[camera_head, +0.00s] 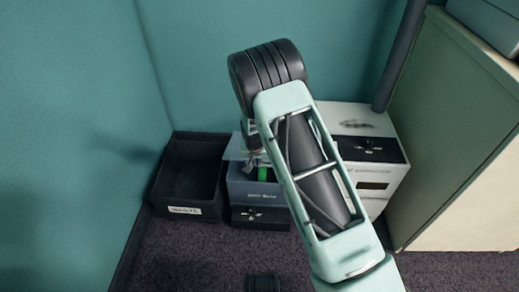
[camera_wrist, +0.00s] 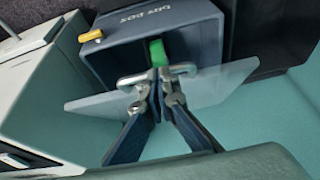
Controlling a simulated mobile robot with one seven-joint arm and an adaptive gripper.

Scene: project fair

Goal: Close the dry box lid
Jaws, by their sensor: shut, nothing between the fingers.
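The dry box (camera_head: 262,194) is blue-grey with a printed front label, and my arm partly hides it in the head view. The wrist view shows the box (camera_wrist: 190,38) close up, with a green item (camera_wrist: 158,53) at its opening. A clear, flat lid panel (camera_wrist: 222,86) stands out from the box, so the lid looks open. My gripper (camera_wrist: 157,86) is shut and empty, with its fingertips overlapping the lid panel in the wrist view. I cannot tell whether they touch it. In the head view my arm mostly hides the gripper.
A black bin (camera_head: 184,211) with a white label stands left of the box. A white machine (camera_head: 376,180) with a dark panel stands to the right, by a tall cabinet (camera_head: 450,130). Teal walls close in the back and left. A yellow part (camera_wrist: 91,35) shows beside the box.

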